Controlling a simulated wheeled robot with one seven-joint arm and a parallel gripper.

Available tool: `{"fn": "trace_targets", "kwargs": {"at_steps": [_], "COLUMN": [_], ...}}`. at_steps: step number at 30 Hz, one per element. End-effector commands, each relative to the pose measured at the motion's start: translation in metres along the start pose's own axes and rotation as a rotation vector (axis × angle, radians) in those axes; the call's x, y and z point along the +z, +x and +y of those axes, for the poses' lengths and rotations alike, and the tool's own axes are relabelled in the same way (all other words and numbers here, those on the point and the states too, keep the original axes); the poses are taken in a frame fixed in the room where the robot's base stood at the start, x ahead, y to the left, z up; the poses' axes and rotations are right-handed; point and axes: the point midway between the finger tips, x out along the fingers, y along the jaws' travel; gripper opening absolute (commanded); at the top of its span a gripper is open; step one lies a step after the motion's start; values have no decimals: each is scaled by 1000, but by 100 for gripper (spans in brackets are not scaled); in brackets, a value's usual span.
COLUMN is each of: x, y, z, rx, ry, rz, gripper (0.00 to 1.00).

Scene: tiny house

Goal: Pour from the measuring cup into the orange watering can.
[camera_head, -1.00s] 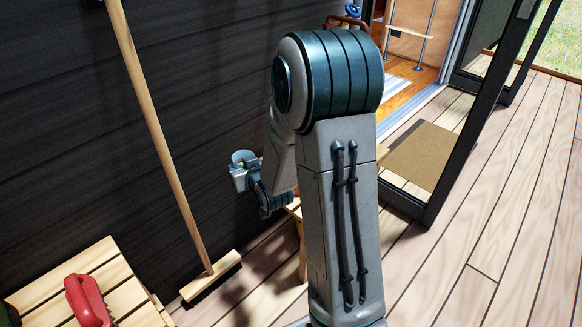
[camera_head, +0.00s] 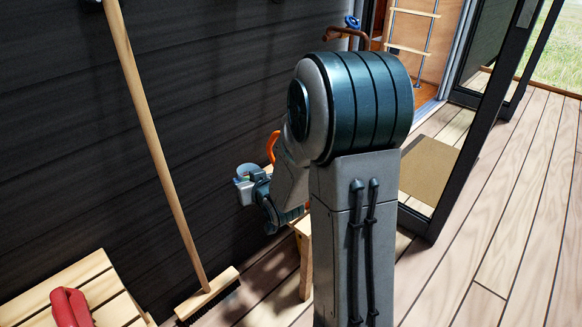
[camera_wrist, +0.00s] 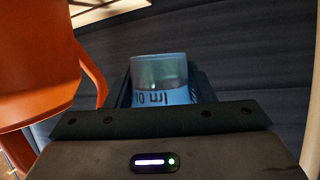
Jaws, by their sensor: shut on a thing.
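The measuring cup (camera_wrist: 160,75) is clear and bluish with dark markings, seen in the wrist view between the fingers of my gripper (camera_wrist: 163,95). My gripper is shut on it. In the head view, my gripper (camera_head: 250,185) and the cup (camera_head: 248,171) are small, left of my arm and in front of the dark wall. The orange watering can (camera_wrist: 35,60) fills the left of the wrist view, close beside the cup and apart from it. The can's opening is not visible.
A wooden stool (camera_head: 304,255) stands partly behind my arm. A broom (camera_head: 165,165) leans on the dark wall. A red object (camera_head: 70,307) lies on a slatted wooden surface (camera_head: 92,290) at lower left. The deck at right is open, beside a glass door (camera_head: 463,120).

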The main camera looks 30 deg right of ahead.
Motion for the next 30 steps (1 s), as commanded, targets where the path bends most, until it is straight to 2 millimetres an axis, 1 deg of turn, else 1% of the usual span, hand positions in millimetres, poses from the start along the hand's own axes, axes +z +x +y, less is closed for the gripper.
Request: {"fn": "trace_targets", "kwargs": {"at_steps": [7,21,24,28,30], "x": [-9,-19,-32,-42,-40], "y": [-6,-13,-19,-24,-23], "z": [10,33,38,45,45], "rx": [-48,-164,-189,-221,-239], "ry": [125,406,464,542,582], "rz": [14,56,65,76,80], "gripper": [25,25,25,25,25]}}
